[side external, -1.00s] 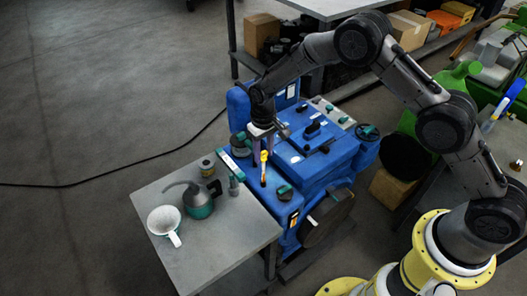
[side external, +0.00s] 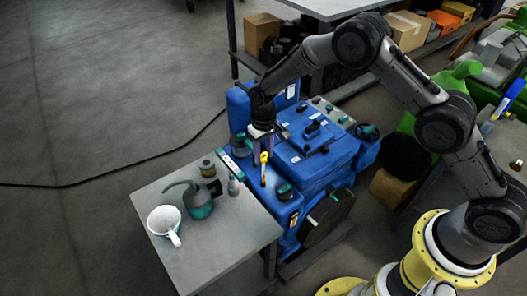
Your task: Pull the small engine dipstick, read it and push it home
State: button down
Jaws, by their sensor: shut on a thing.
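The small engine is a blue block (side external: 300,165) in the middle of the side external view. The dipstick (side external: 264,157) shows as a small yellow handle with a thin stem below it, upright near the engine's left front edge. My gripper (side external: 262,152) points down at the yellow handle and is shut on it. The fingers hide part of the handle. The lower end of the stem is too small to tell how deep it sits, and no marks on it can be read.
A grey side table (side external: 215,255) stands at the engine's left front. It carries a white funnel (side external: 163,220), a teal oil can (side external: 198,203) and a small tin (side external: 207,168). A teal-ended bar (side external: 232,168) lies close left of my gripper. A black handwheel (side external: 327,218) is at the engine's front.

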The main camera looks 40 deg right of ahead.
aim_at(263, 181)
notch_tip(263, 181, down, 11)
jog(key=shift+r, duration=0.15)
jog(key=shift+c, duration=2.1)
grip_release()
notch_tip(263, 181, up, 14)
jog(key=shift+f, duration=0.1)
